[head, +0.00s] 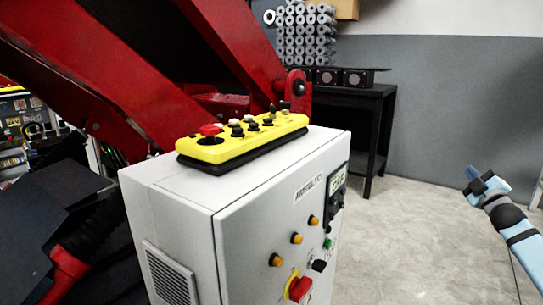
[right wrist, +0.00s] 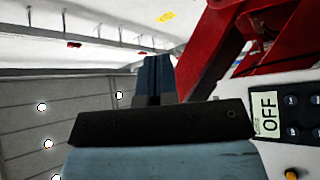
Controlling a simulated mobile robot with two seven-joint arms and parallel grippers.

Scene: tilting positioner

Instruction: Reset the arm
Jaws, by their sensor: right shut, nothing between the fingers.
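My right gripper (head: 474,179) is at the right of the head view, shut and empty, well to the right of the control cabinet and touching nothing. In the right wrist view its dark blue fingers (right wrist: 152,78) point away, together. My left gripper does not show. The red tilting positioner (head: 130,80) rises behind the white control cabinet (head: 180,195). On the cabinet top lies a yellow control pendant (head: 245,142) with a red button and several black knobs. A display panel (head: 336,182) on the cabinet reads OFF in the right wrist view (right wrist: 268,113).
The cabinet front carries several orange buttons (head: 297,238), a green one (head: 328,244) and a red rotary switch (head: 299,288). A black table (head: 380,95) with grey cylinders stands against the wall. The floor (head: 420,240) between cabinet and right gripper is clear.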

